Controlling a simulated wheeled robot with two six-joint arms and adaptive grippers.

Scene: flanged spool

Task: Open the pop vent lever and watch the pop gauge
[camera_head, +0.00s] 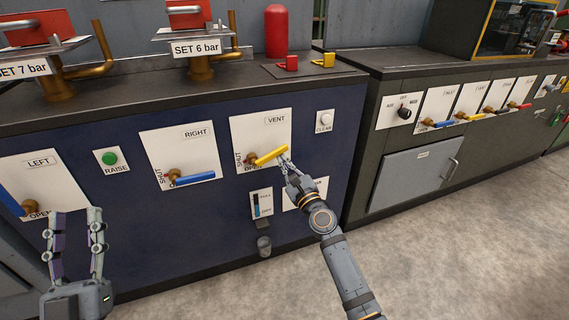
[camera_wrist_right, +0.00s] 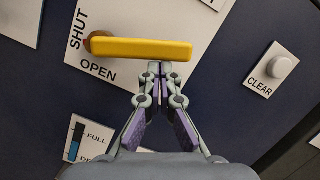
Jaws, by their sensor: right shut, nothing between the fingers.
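The yellow vent lever (camera_head: 271,155) sits on the white VENT panel (camera_head: 275,129). Its handle points right from a brass pivot, roughly along the word OPEN below it; SHUT is printed at the left. My right gripper (camera_head: 285,160) is shut and empty, its fingertips just below the handle's outer part; the right wrist view shows the lever (camera_wrist_right: 140,48) right above the fingertips (camera_wrist_right: 160,68). I cannot tell whether they touch. A small gauge (camera_head: 262,203) marked FULL, with a blue column, sits below the panel. My left gripper (camera_head: 75,216) is open and empty at the lower left.
Blue levers sit on the LEFT (camera_head: 12,202) and RIGHT (camera_head: 193,180) panels. A white plate (camera_head: 296,204) is partly hidden by my right arm. Brass valves stand on top.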

